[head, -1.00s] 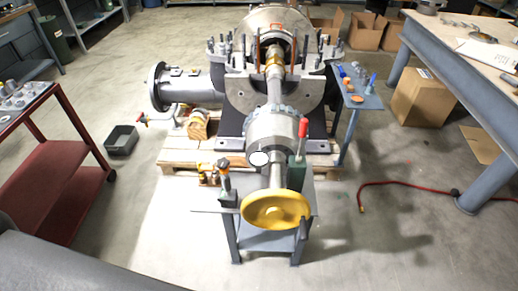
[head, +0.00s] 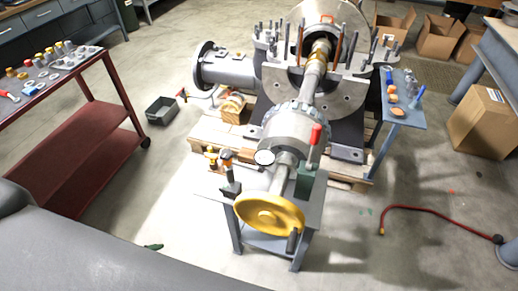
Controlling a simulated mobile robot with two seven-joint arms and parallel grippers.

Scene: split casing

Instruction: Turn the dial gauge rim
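The dial gauge (head: 264,157) has a round white face and sits beside the shaft, in front of the grey coupling housing (head: 295,130). Its rim is too small to make out clearly. A stand with an orange part (head: 227,160) is just left of the gauge. A yellow handwheel (head: 268,214) is below it, on a small blue-grey stand. Neither of my grippers shows in the head view.
The split casing (head: 338,92) stands on a wooden pallet (head: 215,135). A blue side table (head: 400,110) is at right. A red hose (head: 440,211) lies on the floor.

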